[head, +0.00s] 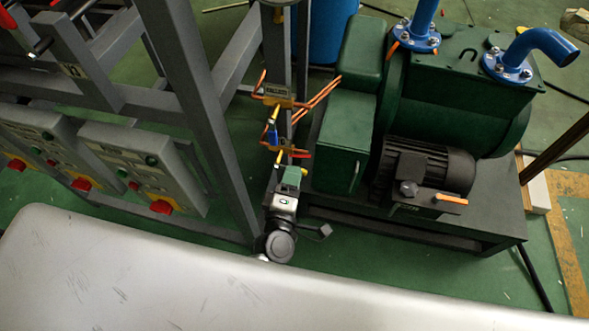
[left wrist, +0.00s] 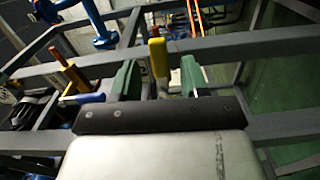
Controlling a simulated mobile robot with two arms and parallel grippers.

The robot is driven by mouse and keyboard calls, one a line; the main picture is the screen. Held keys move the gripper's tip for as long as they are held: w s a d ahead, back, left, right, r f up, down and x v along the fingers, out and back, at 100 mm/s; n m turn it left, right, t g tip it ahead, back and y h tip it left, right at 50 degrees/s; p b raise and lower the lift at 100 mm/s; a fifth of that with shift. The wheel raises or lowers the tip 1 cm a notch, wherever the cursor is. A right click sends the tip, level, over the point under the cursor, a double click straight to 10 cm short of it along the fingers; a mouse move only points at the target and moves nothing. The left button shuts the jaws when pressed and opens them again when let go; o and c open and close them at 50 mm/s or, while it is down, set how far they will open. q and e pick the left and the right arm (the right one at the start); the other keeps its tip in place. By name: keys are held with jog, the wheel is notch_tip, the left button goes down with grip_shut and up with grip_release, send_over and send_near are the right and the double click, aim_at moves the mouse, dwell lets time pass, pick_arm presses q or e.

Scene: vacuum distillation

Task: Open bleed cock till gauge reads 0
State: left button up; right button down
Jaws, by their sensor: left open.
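My left gripper (head: 291,174) is at the piping on the upright frame post, with its green fingers pointing away from me. In the left wrist view its two fingers (left wrist: 160,78) are apart and open. A yellow cock handle (left wrist: 158,57) shows between the fingers, and I cannot tell whether it is touched. A blue handle (left wrist: 90,97) and a red-orange handle (left wrist: 75,76) are to its left. In the head view a yellow handle (head: 276,113) and a blue one (head: 272,134) are just above the gripper. I cannot tell which is the bleed cock. No gauge dial can be read.
A green vacuum pump (head: 450,105) with a black motor (head: 425,168) and blue pipes stands to the right. Grey control boxes (head: 130,160) with red knobs are on the left. Grey frame posts (head: 190,80) and orange tubes (head: 318,97) are close around the gripper.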

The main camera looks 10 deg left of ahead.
pick_arm(q)
jog(key=s, duration=0.8)
jog(key=shift+a+b, duration=0.2)
jog(key=shift+b, duration=0.15)
jog(key=s+a+f+m+g+h+p, duration=0.1)
jog(key=s+f+m+g, duration=0.25)
jog(key=f, duration=0.45)
jog(key=s+a+f+m+g+h+p, duration=0.1)
jog(key=s+f+m+g, duration=0.1)
jog(key=f+m, duration=0.45)
jog(key=s+a+f+m+g, duration=0.1)
jog(key=s+f+m+g, duration=0.15)
jog(key=f, duration=0.75)
jog(key=s+a+f+m+g+y+p, duration=0.1)
jog(key=s+a+f+m+g, duration=0.2)
jog(key=s, duration=0.6)
jog(key=s+a+f+m+g+y, duration=0.1)
jog(key=s+a+f+m+g, duration=0.3)
jog(key=s+a+f+g, duration=0.2)
jog(key=s+a+f, duration=0.2)
jog(key=s, duration=0.1)
jog(key=shift+s+a+f+y+p, duration=0.2)
jog(key=shift+s+a+y+p, duration=0.1)
jog(key=shift+p, duration=0.1)
